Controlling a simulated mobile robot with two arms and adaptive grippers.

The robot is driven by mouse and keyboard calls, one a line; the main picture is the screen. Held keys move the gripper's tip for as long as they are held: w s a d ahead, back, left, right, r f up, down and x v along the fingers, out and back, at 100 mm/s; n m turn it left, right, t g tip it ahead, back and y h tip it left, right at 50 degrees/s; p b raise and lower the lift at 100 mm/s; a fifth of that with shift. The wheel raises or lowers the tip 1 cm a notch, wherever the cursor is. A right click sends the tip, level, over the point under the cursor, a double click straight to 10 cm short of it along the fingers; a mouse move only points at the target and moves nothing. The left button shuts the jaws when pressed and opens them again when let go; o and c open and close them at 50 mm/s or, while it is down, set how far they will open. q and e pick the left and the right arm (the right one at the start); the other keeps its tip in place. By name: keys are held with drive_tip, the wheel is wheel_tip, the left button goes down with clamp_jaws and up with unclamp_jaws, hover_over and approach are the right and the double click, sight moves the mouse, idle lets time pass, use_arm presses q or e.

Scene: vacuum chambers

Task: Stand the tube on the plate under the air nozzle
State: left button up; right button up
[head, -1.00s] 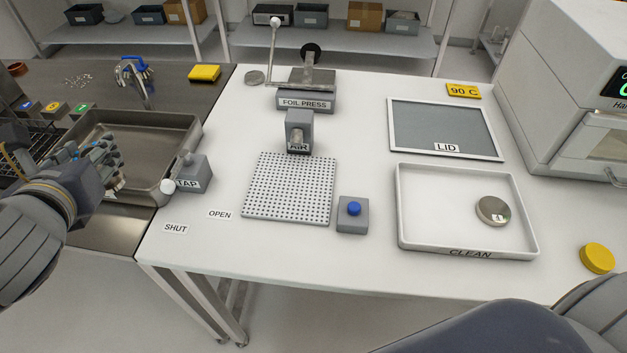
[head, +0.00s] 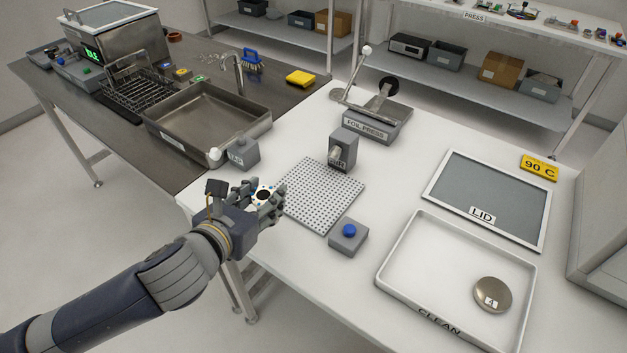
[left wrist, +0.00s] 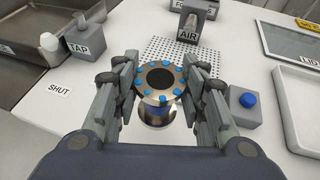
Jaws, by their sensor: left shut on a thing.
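My left gripper (head: 268,198) is shut on the tube, just off the near left corner of the perforated plate. In the left wrist view the tube (left wrist: 158,112) is a metal piece with a round flange, a ring of blue dots and a dark centre, held between the fingers (left wrist: 158,84). In the head view the fingers hide most of it. The perforated plate (head: 322,196) lies bare on the white table. The grey air nozzle (head: 343,150) stands at its far edge; both also show in the left wrist view. My right gripper is out of view.
A grey box with a blue button (head: 348,237) sits right of the plate. The TAP block (head: 243,155) and sink (head: 205,120) are at left. The foil press (head: 375,118) stands behind the nozzle. The CLEAN tray (head: 455,265) holds a metal disc (head: 492,294).

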use_arm(q)
drive_tip(key=w+d+f, duration=0.1)
drive_tip(key=w+d, duration=0.2)
drive_tip(key=w, duration=0.1)
drive_tip(key=w+d+f+p, duration=0.1)
drive_tip(key=w+d+f, duration=0.1)
drive_tip(key=w+d, duration=0.1)
drive_tip(key=w+d+f+p, duration=0.1)
drive_tip(key=w+d, duration=0.2)
drive_tip(key=w, duration=0.2)
drive_tip(key=shift+d+f, duration=0.25)
drive_tip(key=shift+f, duration=0.2)
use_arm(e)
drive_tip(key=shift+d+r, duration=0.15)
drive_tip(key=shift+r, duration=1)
use_arm(q)
drive_tip(key=o, duration=1.3)
drive_tip(key=shift+f, duration=0.1)
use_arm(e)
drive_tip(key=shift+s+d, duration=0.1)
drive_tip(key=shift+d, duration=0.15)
